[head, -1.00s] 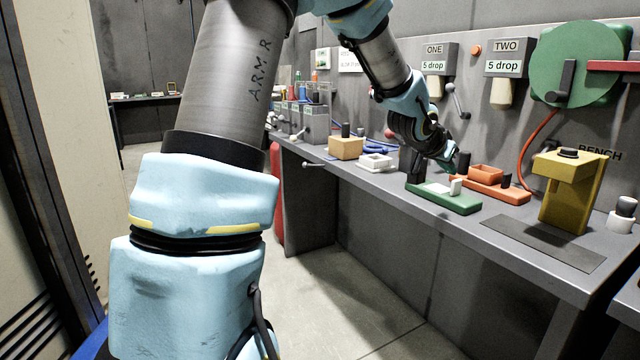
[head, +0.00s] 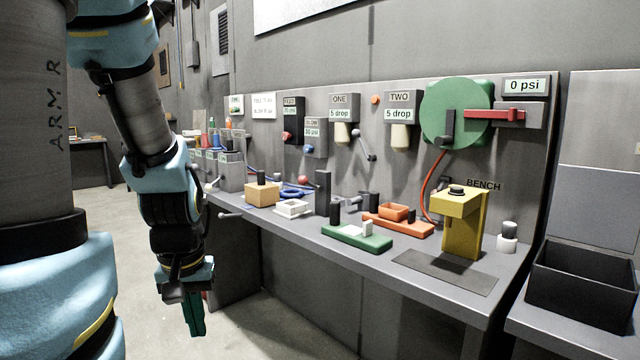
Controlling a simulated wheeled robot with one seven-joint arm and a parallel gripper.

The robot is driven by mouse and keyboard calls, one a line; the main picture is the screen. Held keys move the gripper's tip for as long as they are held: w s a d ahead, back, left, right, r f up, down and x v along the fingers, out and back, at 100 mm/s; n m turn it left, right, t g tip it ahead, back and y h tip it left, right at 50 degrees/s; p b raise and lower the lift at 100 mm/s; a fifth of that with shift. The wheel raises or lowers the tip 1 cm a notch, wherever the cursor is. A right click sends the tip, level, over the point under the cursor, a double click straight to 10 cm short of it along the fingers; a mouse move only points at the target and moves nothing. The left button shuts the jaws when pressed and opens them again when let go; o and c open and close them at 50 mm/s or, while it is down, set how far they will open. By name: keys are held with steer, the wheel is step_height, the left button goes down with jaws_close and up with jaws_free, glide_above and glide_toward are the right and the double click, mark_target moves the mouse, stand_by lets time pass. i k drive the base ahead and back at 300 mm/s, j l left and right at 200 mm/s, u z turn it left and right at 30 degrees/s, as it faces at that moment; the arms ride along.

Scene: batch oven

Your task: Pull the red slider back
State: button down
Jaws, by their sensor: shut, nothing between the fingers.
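A long orange-red base (head: 410,230) lies on the bench, with a small orange tray (head: 394,211) at its left part; this looks like the red slider. A dark upright knob (head: 372,201) stands at its left end. A red bar (head: 482,114) also shows on the wall panel beside the green disc. My gripper (head: 196,318) hangs pointing down at the lower left, in front of the bench and well apart from the base. Its teal fingers are together and empty.
A green base (head: 372,243) with a white block lies in front of the orange-red one. A yellow press (head: 462,225) stands to the right, and a black bin (head: 585,285) at far right. The floor before the bench is clear.

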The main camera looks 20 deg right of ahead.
mark_target(512, 114)
steer(key=z, duration=1.25)
